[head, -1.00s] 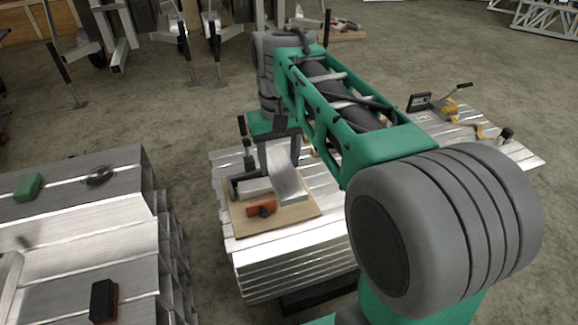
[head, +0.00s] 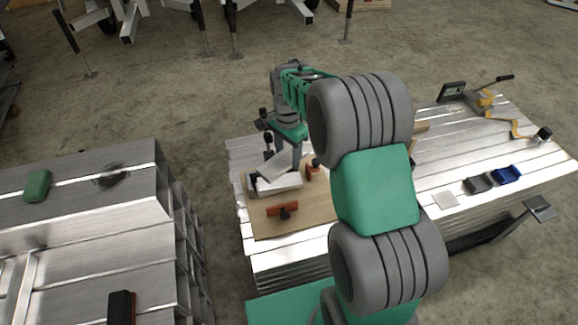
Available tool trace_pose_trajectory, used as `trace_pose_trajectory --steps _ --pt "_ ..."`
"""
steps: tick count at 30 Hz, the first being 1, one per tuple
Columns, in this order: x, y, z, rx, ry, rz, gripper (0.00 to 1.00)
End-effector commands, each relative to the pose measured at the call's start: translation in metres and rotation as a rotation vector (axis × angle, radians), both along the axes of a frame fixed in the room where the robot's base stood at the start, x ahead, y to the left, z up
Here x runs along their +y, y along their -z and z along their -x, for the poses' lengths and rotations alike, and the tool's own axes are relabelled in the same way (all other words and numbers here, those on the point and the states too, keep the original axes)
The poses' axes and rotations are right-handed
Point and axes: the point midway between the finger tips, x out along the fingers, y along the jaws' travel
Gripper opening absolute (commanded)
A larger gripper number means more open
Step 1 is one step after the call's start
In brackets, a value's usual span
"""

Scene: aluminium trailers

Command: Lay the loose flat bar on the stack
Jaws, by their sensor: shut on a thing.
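My gripper (head: 281,160) is over the far left part of a wooden board, seen from behind and small. It is shut on a flat silver bar (head: 273,170), which looks tilted. Its fingertips are partly hidden. Just below and in front of the bar lies a short stack of pale flat bars (head: 284,187) on the board (head: 262,222). The held bar overlaps the stack in the picture, and I cannot tell whether they touch.
Orange clamps sit on the board, one in front of the stack (head: 283,210) and one to its right (head: 312,169). A blue block (head: 507,174), a dark block (head: 478,183) and a small plate (head: 445,199) lie right. A green block (head: 37,186) is on the left trailer stack.

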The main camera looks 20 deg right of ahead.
Motion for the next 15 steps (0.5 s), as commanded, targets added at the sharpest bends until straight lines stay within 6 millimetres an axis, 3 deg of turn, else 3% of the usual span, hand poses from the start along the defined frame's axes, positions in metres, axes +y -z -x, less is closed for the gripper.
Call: trace_pose_trajectory --steps 3,6,10,15 --pt "-0.004 0.047 -0.005 0.005 0.248 0.0 0.0" --pt "-0.005 0.076 -0.006 0.002 0.398 0.0 0.0" --pt "-0.006 0.093 -0.006 -0.002 0.493 0.0 0.0" --pt "-0.007 0.095 -0.007 -0.004 0.506 0.0 0.0"
